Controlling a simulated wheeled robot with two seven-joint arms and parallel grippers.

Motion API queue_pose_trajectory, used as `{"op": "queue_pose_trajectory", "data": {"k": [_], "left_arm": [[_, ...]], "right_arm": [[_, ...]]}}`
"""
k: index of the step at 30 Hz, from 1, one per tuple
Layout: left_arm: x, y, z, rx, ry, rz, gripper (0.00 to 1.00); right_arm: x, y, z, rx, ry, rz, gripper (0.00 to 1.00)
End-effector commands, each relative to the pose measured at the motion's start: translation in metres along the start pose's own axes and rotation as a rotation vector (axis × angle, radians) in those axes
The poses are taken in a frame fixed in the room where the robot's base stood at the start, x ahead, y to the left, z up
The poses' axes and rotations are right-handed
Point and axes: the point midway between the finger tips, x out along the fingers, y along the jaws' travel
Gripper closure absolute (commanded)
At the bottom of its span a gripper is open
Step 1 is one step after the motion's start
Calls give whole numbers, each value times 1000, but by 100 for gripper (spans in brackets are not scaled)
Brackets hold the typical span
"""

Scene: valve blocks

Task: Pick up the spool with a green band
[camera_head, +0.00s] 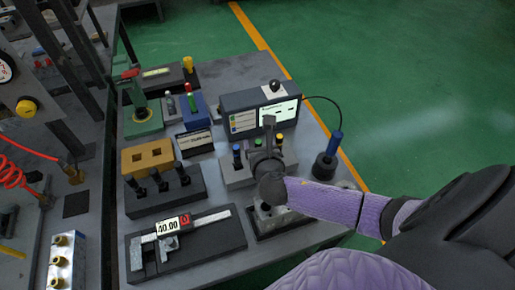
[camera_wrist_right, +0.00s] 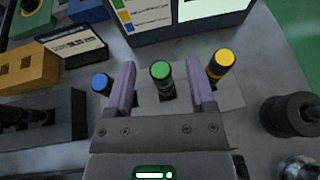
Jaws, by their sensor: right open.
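The spool with a green band (camera_wrist_right: 162,78) stands upright in a grey block (camera_wrist_right: 228,97), with a green top and a dark body. It is the middle one of three, between a blue-topped spool (camera_wrist_right: 101,84) and a yellow-topped spool (camera_wrist_right: 221,63). My right gripper (camera_wrist_right: 160,66) is open, with one purple-grey finger on each side of the green spool. In the wrist view a gap shows on both sides. In the head view my right gripper (camera_head: 268,143) is over the block and hides most of the green spool.
A display box (camera_head: 240,123) stands behind the block. A dark round stand with a blue-topped piece (camera_head: 333,143) is to the right. A yellow block (camera_head: 147,156) and a caliper on a dark base (camera_head: 215,235) are to the left and front left.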

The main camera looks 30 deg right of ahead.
Motion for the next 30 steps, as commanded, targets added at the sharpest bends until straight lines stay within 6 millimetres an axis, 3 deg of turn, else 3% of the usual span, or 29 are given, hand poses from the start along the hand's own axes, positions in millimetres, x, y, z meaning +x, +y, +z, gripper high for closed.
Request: {"op": "queue_pose_trajectory", "data": {"k": [3, 9, 19, 30], "left_arm": [[6, -2, 0, 3, 1, -3, 19], [5, -3, -3, 5, 8, -5, 19], [5, -3, -3, 3, 9, -4, 19], [5, -1, -3, 0, 7, -2, 19]], "right_arm": [[12, 0, -2, 1, 1, -1, 30], [12, 0, 0, 2, 2, 0, 32], [12, 0, 0, 2, 2, -1, 100], [12, 0, 0, 2, 2, -1, 100]]}}
